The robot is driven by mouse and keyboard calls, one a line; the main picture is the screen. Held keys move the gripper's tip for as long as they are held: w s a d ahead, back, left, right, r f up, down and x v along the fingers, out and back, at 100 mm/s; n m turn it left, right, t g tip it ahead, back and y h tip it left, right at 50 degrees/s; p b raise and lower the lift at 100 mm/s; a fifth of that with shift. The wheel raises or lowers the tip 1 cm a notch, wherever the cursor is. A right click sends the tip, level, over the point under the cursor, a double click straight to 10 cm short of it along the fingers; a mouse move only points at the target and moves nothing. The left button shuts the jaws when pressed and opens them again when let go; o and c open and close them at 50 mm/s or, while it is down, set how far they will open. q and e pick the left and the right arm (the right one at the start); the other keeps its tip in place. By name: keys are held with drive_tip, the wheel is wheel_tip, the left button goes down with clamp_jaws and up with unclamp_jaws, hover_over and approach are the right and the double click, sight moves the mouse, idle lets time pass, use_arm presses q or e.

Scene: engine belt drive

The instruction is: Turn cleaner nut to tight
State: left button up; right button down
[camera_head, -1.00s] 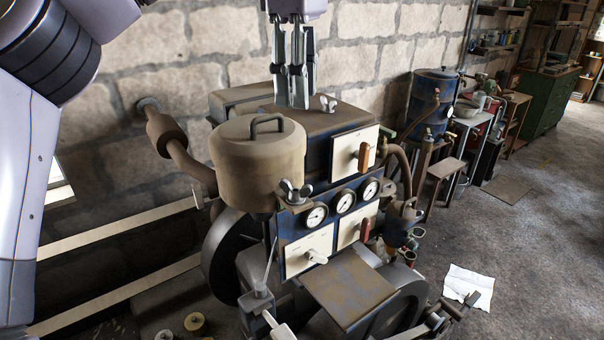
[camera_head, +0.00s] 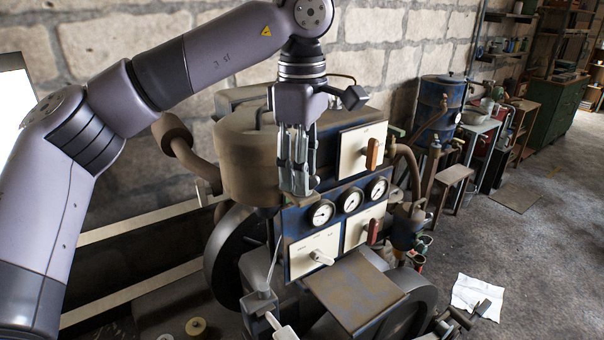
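The engine has a brown cleaner canister (camera_head: 247,165) on its upper left. My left gripper (camera_head: 297,190) points straight down just right of the canister, its fingertips at the place above the gauges where a small metal wing nut stood in view earlier. The fingers now cover that nut, so I cannot tell whether they touch it or grip it. The fingers are near each other, but their gap is not clear. A second wing nut on the engine's top is hidden behind my arm. My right gripper is out of view.
Three round gauges (camera_head: 350,200) sit just below and right of the fingertips. A white panel with a red-brown handle (camera_head: 374,153) is to the right. Open floor (camera_head: 540,240) lies to the right.

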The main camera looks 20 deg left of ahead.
use_arm(q)
drive_tip(key=shift+f, duration=0.6)
clamp_jaws()
